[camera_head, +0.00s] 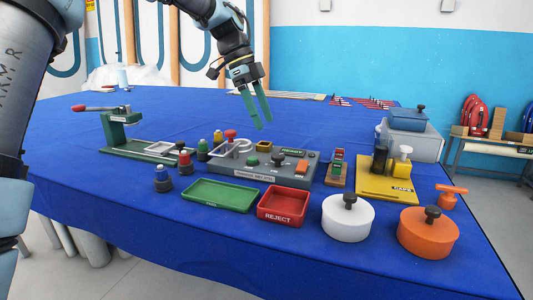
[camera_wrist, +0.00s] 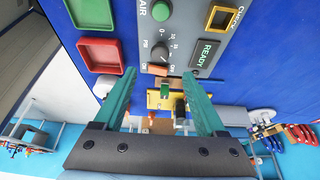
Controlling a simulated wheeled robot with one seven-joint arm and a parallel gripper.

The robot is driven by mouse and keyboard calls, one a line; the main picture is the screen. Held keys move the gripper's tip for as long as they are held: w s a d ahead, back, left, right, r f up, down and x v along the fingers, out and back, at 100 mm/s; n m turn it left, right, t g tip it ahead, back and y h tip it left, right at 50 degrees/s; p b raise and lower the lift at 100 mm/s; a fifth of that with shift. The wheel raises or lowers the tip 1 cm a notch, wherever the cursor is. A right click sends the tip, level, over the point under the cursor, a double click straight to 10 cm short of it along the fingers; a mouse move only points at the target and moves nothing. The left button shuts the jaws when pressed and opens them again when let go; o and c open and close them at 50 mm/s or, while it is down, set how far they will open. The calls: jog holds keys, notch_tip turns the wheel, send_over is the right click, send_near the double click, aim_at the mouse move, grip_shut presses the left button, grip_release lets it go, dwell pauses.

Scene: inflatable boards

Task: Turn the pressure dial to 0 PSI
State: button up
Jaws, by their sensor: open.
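The pressure dial (camera_head: 277,159) is a dark knob on the grey control panel (camera_head: 225,165), between a green button (camera_head: 252,160) and an orange switch (camera_head: 302,167). In the wrist view the dial (camera_wrist: 158,53) shows beside small scale marks with a 0 and the letters PSI. Its exact pointer setting is too small to read. My gripper (camera_head: 264,125) has green fingers, points down and hangs above and behind the panel. In the wrist view its fingers (camera_wrist: 163,78) are spread apart with nothing held between them, and the dial lies beyond the tips, apart from them.
The panel also bears a READY display (camera_wrist: 205,54). A green tray (camera_head: 222,208) and a red REJECT tray (camera_head: 283,222) lie in front. A yellow CAPS stand (camera_head: 380,190) is right; a green lever press (camera_head: 117,130) is left. The far blue table is mostly clear.

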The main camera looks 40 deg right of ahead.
aim_at(277, 154)
jog(key=x, duration=0.9)
jog(key=shift+f+p, duration=0.15)
jog(key=shift+p, duration=0.25)
grip_shut()
